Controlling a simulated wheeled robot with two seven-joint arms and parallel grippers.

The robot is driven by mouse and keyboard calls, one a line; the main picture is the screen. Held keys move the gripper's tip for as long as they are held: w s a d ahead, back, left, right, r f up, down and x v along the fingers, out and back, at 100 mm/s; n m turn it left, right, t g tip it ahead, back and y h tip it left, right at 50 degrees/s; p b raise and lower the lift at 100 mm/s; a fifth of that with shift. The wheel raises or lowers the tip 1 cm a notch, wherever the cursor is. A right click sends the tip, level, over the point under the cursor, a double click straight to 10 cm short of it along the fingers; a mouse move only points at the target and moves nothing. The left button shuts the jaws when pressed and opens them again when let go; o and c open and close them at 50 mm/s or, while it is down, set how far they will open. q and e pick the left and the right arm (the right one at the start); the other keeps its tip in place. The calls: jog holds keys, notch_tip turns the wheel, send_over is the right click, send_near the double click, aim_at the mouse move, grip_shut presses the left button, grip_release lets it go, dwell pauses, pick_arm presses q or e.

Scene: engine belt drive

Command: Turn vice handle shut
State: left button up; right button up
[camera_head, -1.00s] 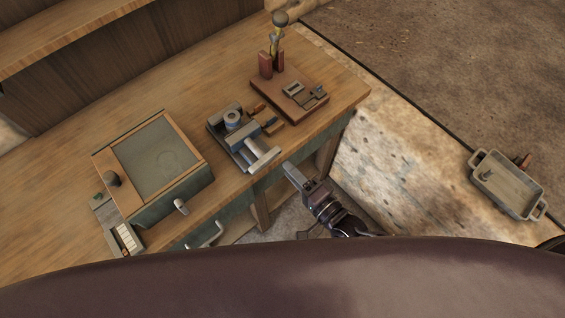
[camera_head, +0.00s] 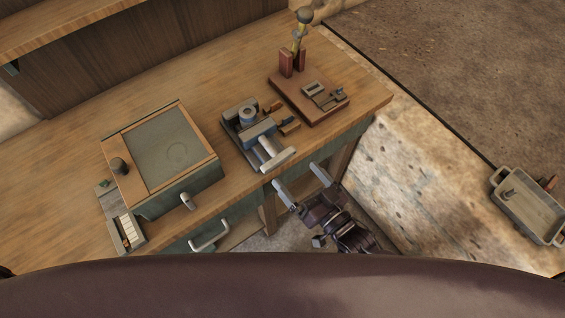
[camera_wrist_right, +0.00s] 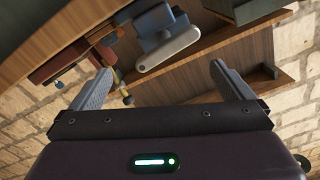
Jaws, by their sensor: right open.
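The vice (camera_head: 256,130) is a grey and blue metal block on the workbench, near its front edge. Its handle (camera_head: 278,160) is a light grey bar at the end facing me. In the right wrist view the handle (camera_wrist_right: 169,50) shows ahead, beyond and between the fingers, with the blue vice body (camera_wrist_right: 152,22) behind it. My right gripper (camera_head: 299,179) is open and empty, in front of the bench edge and just short of the handle, not touching it. In the right wrist view its two fingers (camera_wrist_right: 157,82) are spread wide. My left gripper is not in view.
A brown board (camera_head: 309,97) with small metal parts and red posts lies right of the vice. A box with a grey-green lid (camera_head: 159,151) stands to the left. A grey tray (camera_head: 529,207) is at the far right. The bench front (camera_head: 340,158) is close to my right gripper.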

aim_at(281, 162)
jog(key=w+a+n, duration=0.2)
jog(key=n, duration=0.1)
jog(key=w+a+n+p, duration=0.1)
jog(key=w+a+n, duration=0.1)
jog(key=shift+w+a+n, duration=0.25)
jog(key=shift+n, duration=0.15)
jog(key=shift+w+a, duration=0.4)
jog(key=shift+w, duration=0.1)
